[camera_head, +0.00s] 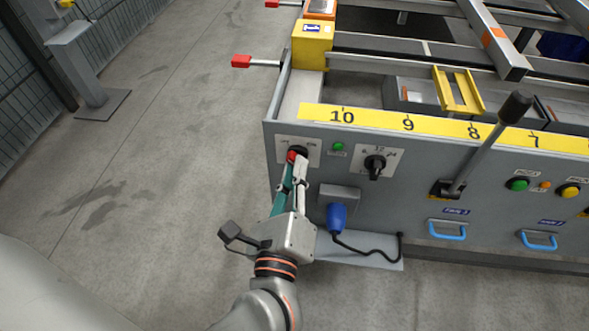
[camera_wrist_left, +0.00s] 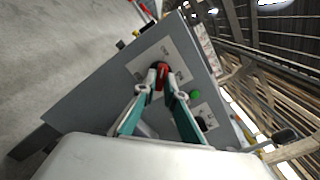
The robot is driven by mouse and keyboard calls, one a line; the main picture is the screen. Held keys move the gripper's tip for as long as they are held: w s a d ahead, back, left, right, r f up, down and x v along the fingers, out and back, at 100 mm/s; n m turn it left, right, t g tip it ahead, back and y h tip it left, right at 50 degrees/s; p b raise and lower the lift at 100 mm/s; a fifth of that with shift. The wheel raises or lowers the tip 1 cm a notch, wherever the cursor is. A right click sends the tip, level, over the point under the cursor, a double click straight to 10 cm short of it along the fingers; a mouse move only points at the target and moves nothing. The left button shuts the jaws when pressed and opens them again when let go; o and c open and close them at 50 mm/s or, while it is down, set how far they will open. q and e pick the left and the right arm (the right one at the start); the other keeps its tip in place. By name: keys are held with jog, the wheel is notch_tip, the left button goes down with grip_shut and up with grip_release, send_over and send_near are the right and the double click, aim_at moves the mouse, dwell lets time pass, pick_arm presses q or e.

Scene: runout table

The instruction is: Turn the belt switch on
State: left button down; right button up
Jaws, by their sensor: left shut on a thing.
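The belt switch (camera_head: 294,153) is a red knob on a pale plate at the left end of the grey panel. It also shows in the left wrist view (camera_wrist_left: 161,72), between the fingertips. My left gripper (camera_head: 297,161) reaches up to the panel and is shut on the red knob. In the wrist view its two fingertips (camera_wrist_left: 161,83) close in on the knob from both sides. The fingers partly cover the knob, so its exact setting is hard to read. My right gripper is in neither view.
A green lamp (camera_head: 338,147) and a black rotary knob (camera_head: 375,166) sit right of the switch. A blue plug (camera_head: 337,217) with a black cable is below. A lever (camera_head: 488,143) sticks out further right. Bare floor lies to the left.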

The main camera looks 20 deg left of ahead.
pick_arm(q)
jog(key=shift+a+m+p, duration=0.1)
jog(key=shift+m+p, duration=6.3)
jog(key=shift+m, duration=2.7)
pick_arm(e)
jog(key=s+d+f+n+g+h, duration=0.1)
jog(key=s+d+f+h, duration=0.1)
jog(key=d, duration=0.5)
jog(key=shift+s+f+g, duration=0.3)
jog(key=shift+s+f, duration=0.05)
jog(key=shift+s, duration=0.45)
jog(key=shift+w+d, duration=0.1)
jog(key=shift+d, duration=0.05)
